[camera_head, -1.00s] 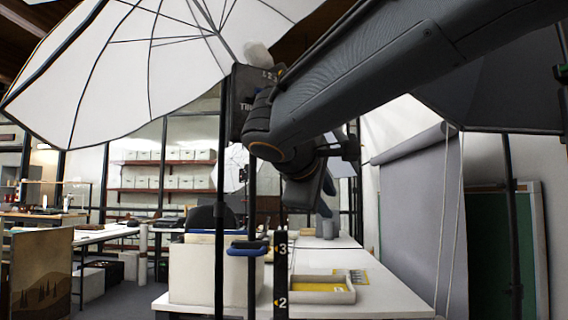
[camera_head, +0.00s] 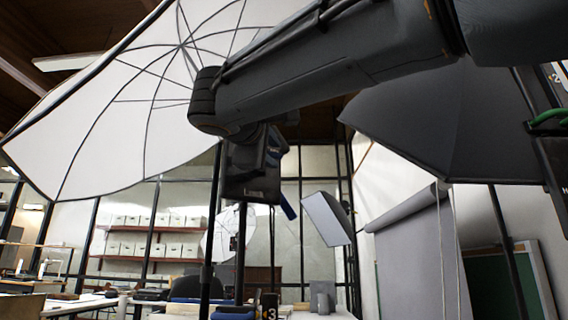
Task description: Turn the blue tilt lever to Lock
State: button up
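A dark box-like head (camera_head: 250,188) hangs on the black stand under the white umbrella, left of centre. Small lettering on it is too blurred to read. A blue bar (camera_head: 286,207), likely the tilt lever, slants down to the right from beside this head. Its upper part is partly hidden by dark parts. My arm reaches in from the upper right, and its end with my gripper (camera_head: 266,150) is in front of or right beside the head. The fingers blend into the dark parts, so I cannot tell their opening or whether they touch the blue bar.
The white umbrella (camera_head: 110,105) fills the upper left. A dark umbrella (camera_head: 450,120) is at the right. Black stand poles rise at several places. A softbox (camera_head: 326,219) stands behind, right of centre. Tables and a shelf with pale boxes (camera_head: 160,222) are further back.

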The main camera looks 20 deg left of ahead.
jog(key=shift+w, duration=0.5)
grip_shut()
jog(key=shift+r+m+g+p, duration=0.1)
jog(key=shift+m+g+p, duration=0.2)
jog(key=shift+p, duration=0.15)
jog(key=shift+m+g+p, duration=0.4)
jog(key=shift+p, duration=0.25)
jog(key=m+g+p, duration=0.1)
jog(key=p, duration=0.1)
jog(key=m+g+p, duration=0.1)
jog(key=p, duration=0.1)
jog(key=shift+s+a+f+m+g+p, duration=0.2)
jog(key=shift+f+m+g+p, duration=0.1)
jog(key=shift+g+p, duration=0.1)
jog(key=g+p, duration=0.1)
jog(key=f+m+g+y+p, duration=0.1)
jog(key=p, duration=0.1)
jog(key=shift+s+a+m, duration=0.1)
jog(key=shift+m, duration=0.2)
